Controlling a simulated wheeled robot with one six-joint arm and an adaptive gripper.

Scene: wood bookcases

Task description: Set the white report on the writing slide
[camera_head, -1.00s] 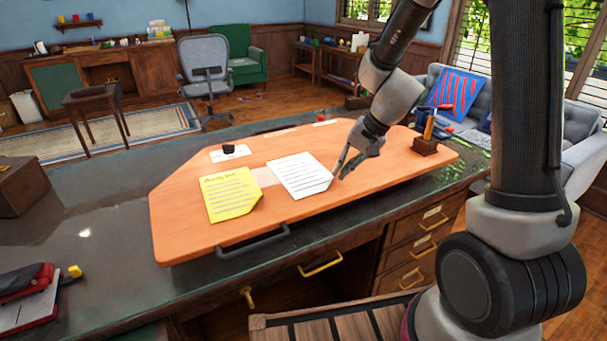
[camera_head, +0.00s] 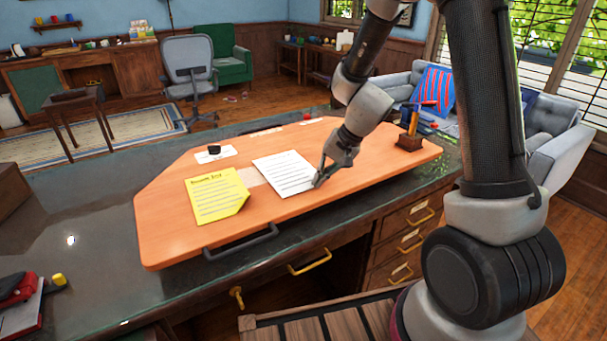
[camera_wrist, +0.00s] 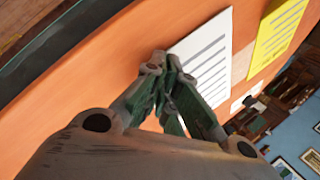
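The white report (camera_head: 284,174) is a printed sheet lying on an orange wooden board (camera_head: 300,210) on the dark desk. The board has a dark handle at its front edge; I cannot tell whether it is the writing slide. My gripper (camera_head: 319,180) points down at the report's right front corner and partly covers it. In the wrist view, the fingers of my gripper (camera_wrist: 160,68) converge beside the report (camera_wrist: 205,60). Their tips are close together, but I cannot tell whether they hold the paper.
A yellow sheet (camera_head: 217,196) lies left of the report. A small black object on a white card (camera_head: 215,152) is behind it. A wooden pen holder (camera_head: 409,143) stands at the board's right end. Brass-handled drawers are below. The board's right front is clear.

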